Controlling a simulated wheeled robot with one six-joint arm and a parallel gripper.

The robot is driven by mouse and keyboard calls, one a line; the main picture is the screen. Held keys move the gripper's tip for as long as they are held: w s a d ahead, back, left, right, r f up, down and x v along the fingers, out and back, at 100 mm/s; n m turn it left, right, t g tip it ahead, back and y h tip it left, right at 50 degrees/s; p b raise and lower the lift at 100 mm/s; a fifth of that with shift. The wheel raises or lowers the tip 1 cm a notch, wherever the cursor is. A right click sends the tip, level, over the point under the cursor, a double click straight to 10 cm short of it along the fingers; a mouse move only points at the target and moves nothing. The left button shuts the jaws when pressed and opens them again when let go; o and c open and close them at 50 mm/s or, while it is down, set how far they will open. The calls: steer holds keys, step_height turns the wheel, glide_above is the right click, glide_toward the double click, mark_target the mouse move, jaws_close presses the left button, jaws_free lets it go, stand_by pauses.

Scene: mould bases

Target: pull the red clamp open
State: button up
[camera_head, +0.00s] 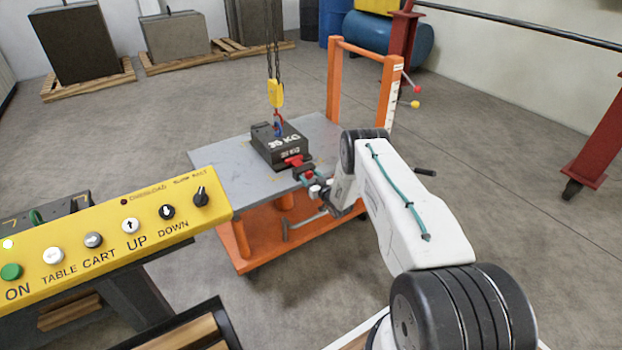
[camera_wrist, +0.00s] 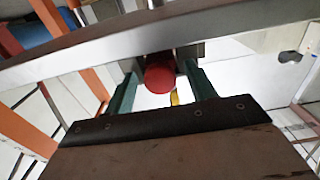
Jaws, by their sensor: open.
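The red clamp (camera_head: 294,161) sits on the near side of the dark block marked 35 KG (camera_head: 280,147), which rests on the grey top of the orange cart (camera_head: 220,167). In the wrist view a round red end of the clamp (camera_wrist: 160,74) shows between the two fingers. My gripper (camera_head: 303,172) is at the clamp's near side. In the wrist view my gripper (camera_wrist: 160,88) is open, with one green finger on each side of the red end. Whether the fingers touch it cannot be told.
A yellow hook block (camera_head: 275,94) hangs on chains above the dark block. A yellow control panel (camera_head: 110,232) with labelled buttons stands at the left. An orange frame (camera_head: 334,85) rises at the cart's far side. Open floor lies to the right.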

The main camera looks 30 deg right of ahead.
steer(key=c, duration=1.2)
steer(key=shift+s+d, duration=0.1)
steer(key=shift+s, duration=0.25)
jaws_close()
steer(key=s, duration=0.3)
steer(key=shift+s, duration=0.15)
steer(key=o, duration=1.2)
jaws_free()
